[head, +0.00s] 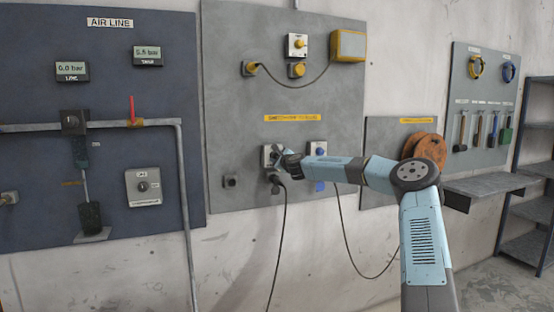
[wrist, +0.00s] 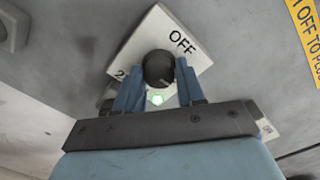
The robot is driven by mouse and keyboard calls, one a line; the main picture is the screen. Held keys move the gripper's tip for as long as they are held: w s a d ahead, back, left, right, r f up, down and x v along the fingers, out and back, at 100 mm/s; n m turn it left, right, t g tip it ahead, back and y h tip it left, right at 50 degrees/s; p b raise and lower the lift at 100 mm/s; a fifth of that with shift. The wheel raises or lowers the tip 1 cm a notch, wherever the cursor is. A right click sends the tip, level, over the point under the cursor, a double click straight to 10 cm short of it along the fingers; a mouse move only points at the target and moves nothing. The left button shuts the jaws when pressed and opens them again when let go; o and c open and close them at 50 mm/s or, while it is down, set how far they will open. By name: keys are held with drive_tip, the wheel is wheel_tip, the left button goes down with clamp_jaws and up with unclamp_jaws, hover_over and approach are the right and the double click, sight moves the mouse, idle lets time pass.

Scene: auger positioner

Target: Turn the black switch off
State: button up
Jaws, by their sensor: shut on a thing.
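The black switch (wrist: 158,68) is a round dark knob on a white plate (wrist: 190,45) marked "OFF" at its upper right, with part of a "2" at its lower left. My gripper (wrist: 157,88) has its two blue fingers on either side of the knob and is shut on it. A small pale green spot shows between the fingers below the knob. In the head view my gripper (head: 282,162) is at the white switch box on the grey middle panel, and it hides most of the knob. The knob's exact pointing direction is hard to tell.
A blue socket unit (head: 317,150) sits just right of my gripper, and a small dark fitting (head: 230,181) to its left. Black cables (head: 279,240) hang below. A yellow label (head: 292,117) is above. The blue air-line panel (head: 60,190) stands at left, a small shelf (head: 490,186) at right.

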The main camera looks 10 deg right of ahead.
drive_tip(key=n, duration=0.4)
drive_tip(key=shift+a+f, duration=0.1)
drive_tip(key=shift+a, duration=0.1)
drive_tip(key=n, duration=0.8)
drive_tip(key=shift+a+f, duration=0.1)
drive_tip(key=shift+s+f+n+h, duration=0.1)
drive_tip(key=shift+n+h, duration=0.2)
drive_tip(key=shift+n, duration=1.7)
drive_tip(key=shift+c, duration=0.2)
drive_tip(key=o, duration=0.9)
drive_tip(key=shift+c, duration=0.2)
drive_tip(key=shift+o, duration=0.8)
drive_tip(key=s+d, duration=0.2)
drive_tip(key=s, duration=1.1)
drive_tip(key=shift+s+r, duration=0.15)
drive_tip(key=shift+r, duration=0.2)
